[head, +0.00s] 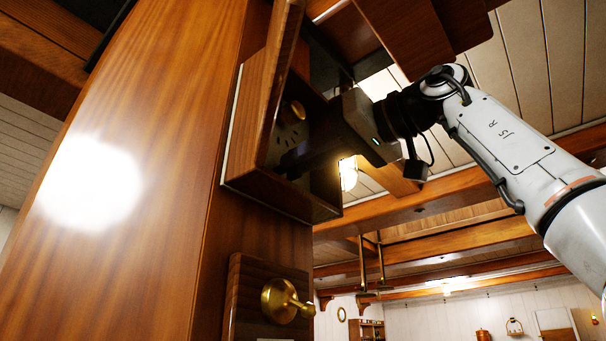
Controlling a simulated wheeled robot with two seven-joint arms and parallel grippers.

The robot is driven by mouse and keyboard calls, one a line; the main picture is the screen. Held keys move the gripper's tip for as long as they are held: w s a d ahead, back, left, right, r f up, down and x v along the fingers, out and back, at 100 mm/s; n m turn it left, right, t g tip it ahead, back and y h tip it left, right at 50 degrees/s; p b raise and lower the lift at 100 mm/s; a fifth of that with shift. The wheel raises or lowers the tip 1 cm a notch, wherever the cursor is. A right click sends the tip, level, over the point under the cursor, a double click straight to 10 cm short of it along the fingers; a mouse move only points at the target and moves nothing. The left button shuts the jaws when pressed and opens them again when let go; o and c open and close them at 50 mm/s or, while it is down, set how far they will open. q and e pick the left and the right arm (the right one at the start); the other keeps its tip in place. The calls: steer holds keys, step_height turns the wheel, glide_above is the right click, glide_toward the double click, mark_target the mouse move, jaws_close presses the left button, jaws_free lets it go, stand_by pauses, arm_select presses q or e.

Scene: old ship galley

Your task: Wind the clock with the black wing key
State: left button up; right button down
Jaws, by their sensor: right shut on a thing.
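The clock's wooden case (278,196) is fixed high on a varnished wooden post, seen steeply from below. A wooden panel like an open door (283,62) stands at its left side. Inside, a round brass part (293,111) shows in deep shadow. My right gripper (288,166) reaches into the case from the right, its dark fingers low in front of the interior. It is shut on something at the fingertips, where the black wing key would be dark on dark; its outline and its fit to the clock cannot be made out. My left gripper is out of view.
A brass knob or hook (284,301) on a dark wooden plaque (242,296) sits on the post below the case. A lit lamp (348,173) hangs behind my gripper. Ceiling beams (450,234) run behind my arm; the room at lower right looks open.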

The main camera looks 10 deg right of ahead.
steer(key=c, duration=1.9)
jaws_free()
steer(key=shift+s+r, duration=0.1)
steer(key=shift+r, duration=0.05)
steer(key=shift+o, duration=0.2)
steer(key=b+v, duration=0.2)
steer(key=v, duration=0.4)
